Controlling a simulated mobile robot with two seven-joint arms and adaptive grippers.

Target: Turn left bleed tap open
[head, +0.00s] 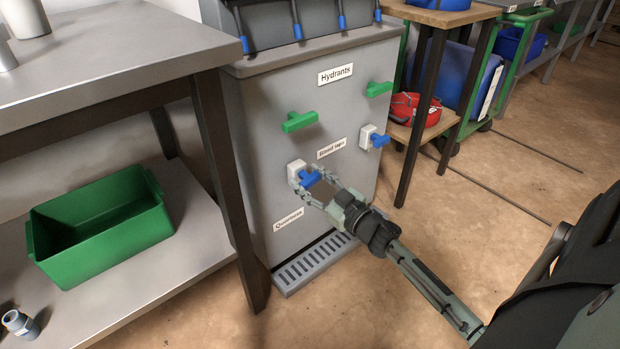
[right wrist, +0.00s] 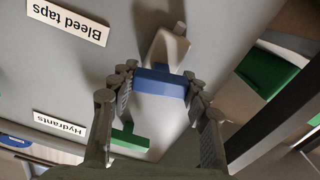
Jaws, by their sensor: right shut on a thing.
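The left bleed tap has a pale body (head: 294,168) and a blue handle (head: 309,180) on the front of a grey cabinet (head: 345,95). My right gripper (head: 313,184) is shut on this handle. In the right wrist view the blue handle (right wrist: 160,86) lies between the two fingers of the right gripper (right wrist: 160,90), with the pale tap body (right wrist: 168,48) beyond it. The right bleed tap, with its own blue handle (head: 380,141), sits higher and to the right, untouched. The "Bleed taps" label (head: 331,148) is between them. My left gripper is not in view.
Two green hydrant handles (head: 299,121) (head: 378,89) are above the taps. A grey drain grate (head: 312,264) lies at the cabinet's foot. A workbench leg (head: 228,190) stands close on the left, with a green bin (head: 100,226) on the lower shelf. The floor at right is mostly clear.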

